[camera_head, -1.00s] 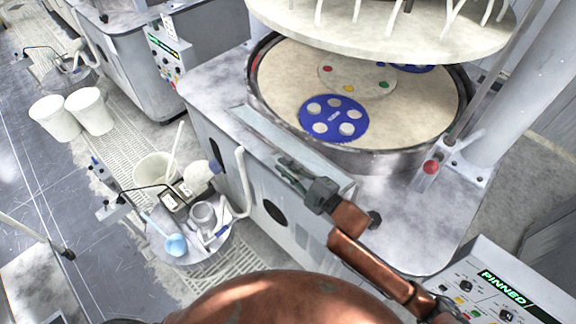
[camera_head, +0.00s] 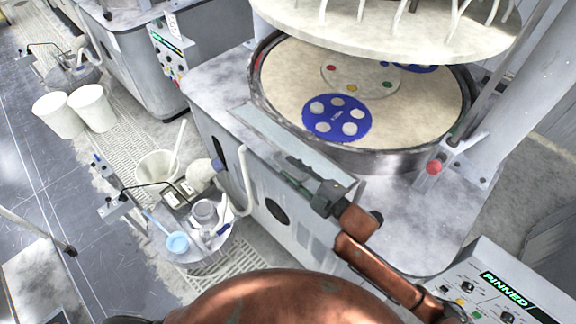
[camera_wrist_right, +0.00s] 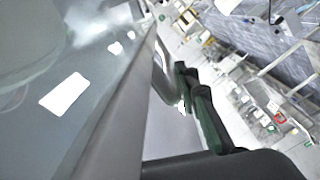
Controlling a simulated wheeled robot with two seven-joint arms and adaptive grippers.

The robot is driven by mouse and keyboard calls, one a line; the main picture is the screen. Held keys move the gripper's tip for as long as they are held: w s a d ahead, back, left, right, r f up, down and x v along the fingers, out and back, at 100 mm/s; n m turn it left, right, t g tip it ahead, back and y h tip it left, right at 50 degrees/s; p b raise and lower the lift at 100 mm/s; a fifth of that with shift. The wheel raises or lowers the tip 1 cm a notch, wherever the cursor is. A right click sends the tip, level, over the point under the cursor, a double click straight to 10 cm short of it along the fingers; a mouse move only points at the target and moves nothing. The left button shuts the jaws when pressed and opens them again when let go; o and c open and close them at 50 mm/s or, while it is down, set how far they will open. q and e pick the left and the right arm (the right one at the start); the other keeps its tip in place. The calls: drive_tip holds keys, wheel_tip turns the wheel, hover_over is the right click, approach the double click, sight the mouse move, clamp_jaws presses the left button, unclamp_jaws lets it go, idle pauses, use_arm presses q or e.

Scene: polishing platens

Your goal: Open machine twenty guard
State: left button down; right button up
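The guard (camera_head: 262,128) is a clear, pale panel along the front rim of the near polishing machine (camera_head: 415,215). It lies low, and the round platen (camera_head: 400,112) behind it is in plain view. In the right wrist view the guard (camera_wrist_right: 85,75) is a large glassy sheet with a grey edge. In the wrist view the fingers (camera_wrist_right: 187,82) are just right of the edge; contact is unclear. My left gripper is out of view. No machine number is readable.
A raised upper plate (camera_head: 400,30) hangs over the platen, which carries blue discs (camera_head: 337,118). A red knob (camera_head: 434,167) is on the right. A console reading "PINNED" (camera_head: 505,290) is at lower right. A cluttered round stand (camera_head: 200,255) and white buckets (camera_head: 92,108) are left.

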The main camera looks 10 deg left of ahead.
drive_tip(key=v, duration=1)
drive_tip(key=shift+d, duration=0.15)
drive_tip(key=shift+c, duration=0.9)
drive_tip(key=shift+w+f+n+t, duration=0.3)
drive_tip(key=shift+f+n, duration=0.25)
drive_tip(key=shift+n, duration=0.45)
drive_tip(key=c, duration=0.3)
drive_tip(key=f+n, duration=0.2)
drive_tip(key=n, duration=0.1)
drive_tip(key=f+n+t, duration=0.1)
drive_tip(key=n, duration=0.2)
drive_tip(key=a+f+n, duration=0.1)
drive_tip(key=f+n, duration=0.1)
drive_tip(key=n, duration=0.1)
drive_tip(key=shift+w+f+t+y, duration=0.2)
drive_tip(key=shift+f+t+y, duration=0.1)
drive_tip(key=shift+f+t, duration=0.1)
clamp_jaws()
wheel_tip(320, 180, down, 6)
drive_tip(key=s+a+n, duration=0.2)
drive_tip(key=a+n, duration=0.1)
drive_tip(key=n, duration=0.6)
drive_tip(key=w+a+r+y+p, duration=0.1)
drive_tip(key=w+a+r+p, duration=0.2)
drive_tip(key=w+a+r, duration=0.3)
drive_tip(key=shift+w+a+n, duration=0.3)
drive_tip(key=shift+w+a, duration=0.05)
drive_tip(key=shift+w, duration=0.05)
